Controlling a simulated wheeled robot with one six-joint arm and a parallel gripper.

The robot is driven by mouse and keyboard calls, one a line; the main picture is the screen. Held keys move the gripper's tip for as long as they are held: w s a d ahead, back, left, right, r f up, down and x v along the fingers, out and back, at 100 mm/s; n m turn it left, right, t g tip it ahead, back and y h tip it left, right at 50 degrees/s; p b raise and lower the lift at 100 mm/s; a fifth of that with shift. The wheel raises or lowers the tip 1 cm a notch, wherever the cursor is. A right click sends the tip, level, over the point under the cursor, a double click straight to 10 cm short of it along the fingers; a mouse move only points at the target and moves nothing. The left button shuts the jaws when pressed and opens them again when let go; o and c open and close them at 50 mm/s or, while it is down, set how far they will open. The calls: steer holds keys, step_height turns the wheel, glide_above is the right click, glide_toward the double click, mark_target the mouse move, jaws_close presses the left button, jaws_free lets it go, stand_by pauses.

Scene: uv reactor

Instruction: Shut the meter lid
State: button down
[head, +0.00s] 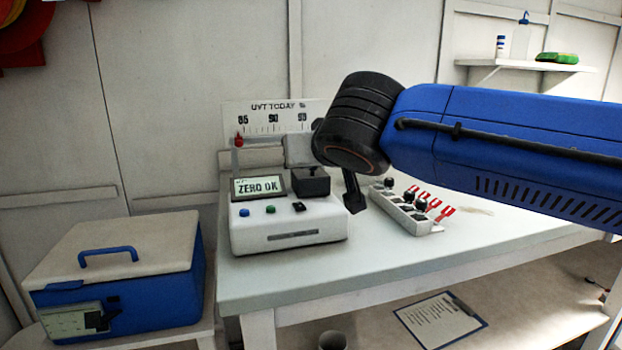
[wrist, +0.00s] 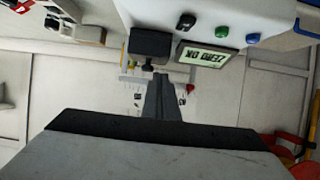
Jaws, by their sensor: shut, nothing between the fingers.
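The meter (head: 287,228) is a white box on the table, with a screen reading ZERO OK and blue and green buttons. A black block (head: 311,181) stands on its top at the right. A grey plate (head: 299,150) stands up behind this block and looks like the raised lid; its right side is near my dark wrist, partly covered. My gripper (head: 354,204) is shut and empty, pointing down just right of the meter in the head view. In the wrist view, the closed fingers (wrist: 160,78) show close to the black block (wrist: 150,43); whether they touch anything is unclear.
A rack (head: 404,212) with black knobs and red forked pieces lies right of the meter. A scale board (head: 270,115) and a red-topped post (head: 238,142) stand behind. A blue cooler (head: 125,288) stands at left. The table front is clear.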

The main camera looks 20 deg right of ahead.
steer(key=s+f, duration=0.3)
steer(key=s, duration=0.6)
steer(key=shift+s, duration=0.3)
steer(key=shift+s+f, duration=0.1)
